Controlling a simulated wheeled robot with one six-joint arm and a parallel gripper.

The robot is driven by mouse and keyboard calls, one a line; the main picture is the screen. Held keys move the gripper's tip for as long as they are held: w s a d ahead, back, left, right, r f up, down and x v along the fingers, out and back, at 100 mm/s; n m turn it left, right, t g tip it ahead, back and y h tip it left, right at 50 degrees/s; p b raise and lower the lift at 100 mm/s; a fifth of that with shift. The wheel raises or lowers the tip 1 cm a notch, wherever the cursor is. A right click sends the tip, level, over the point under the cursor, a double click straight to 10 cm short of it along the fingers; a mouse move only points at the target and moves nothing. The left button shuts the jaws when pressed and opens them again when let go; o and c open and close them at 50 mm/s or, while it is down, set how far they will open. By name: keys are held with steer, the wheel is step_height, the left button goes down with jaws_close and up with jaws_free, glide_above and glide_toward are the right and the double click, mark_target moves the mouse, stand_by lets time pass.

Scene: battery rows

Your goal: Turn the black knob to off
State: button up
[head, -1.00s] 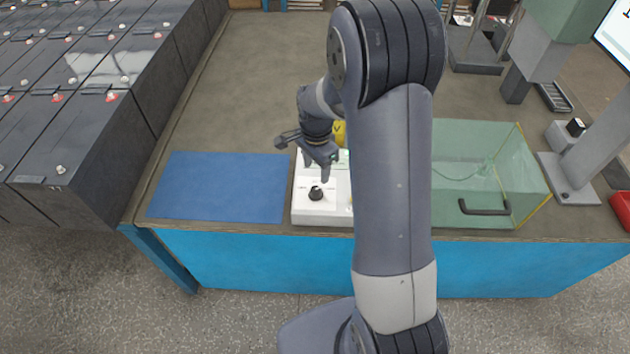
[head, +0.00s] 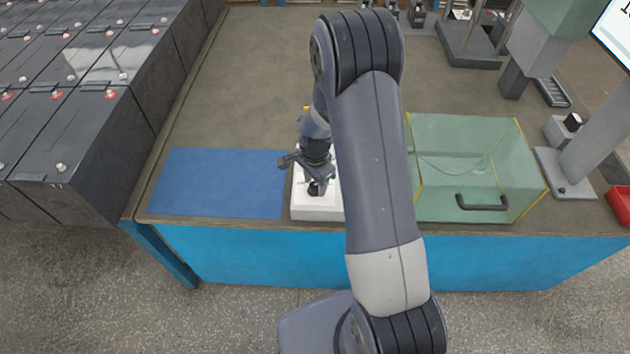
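The black knob (head: 314,189) sits on the front part of the white box (head: 316,213) on the bench. Only part of the knob shows below my gripper (head: 315,182). My gripper points down right over the knob, and its fingers hide the knob's top and pointer. I cannot tell whether the fingers touch the knob or how far apart they are. My arm hides the right side of the box, and the labels around the knob cannot be read.
A blue mat (head: 220,182) lies left of the box. A clear greenish case (head: 465,160) with a black handle (head: 482,203) stands to the right. Black battery blocks (head: 75,130) fill the far left. The bench top (head: 250,80) behind is mostly clear.

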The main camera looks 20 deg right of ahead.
steer(key=c, duration=0.8)
steer(key=shift+n+b, duration=0.4)
steer(key=n+b, duration=0.2)
steer(key=n, duration=0.1)
steer(key=shift+f+n+b, duration=0.1)
steer(key=shift+n+b, duration=0.25)
steer(key=shift+n, duration=0.05)
steer(key=n+b, duration=0.2)
steer(key=n, duration=0.4)
steer(key=shift+b, duration=0.4)
steer(key=n+b, duration=0.1)
steer(key=n, duration=0.5)
steer(key=shift+a+n+b, duration=0.1)
steer(key=shift+n+b, duration=0.2)
steer(key=shift+b, duration=0.05)
steer(key=n+b, duration=0.1)
steer(key=n, duration=0.5)
steer(key=shift+n, duration=0.3)
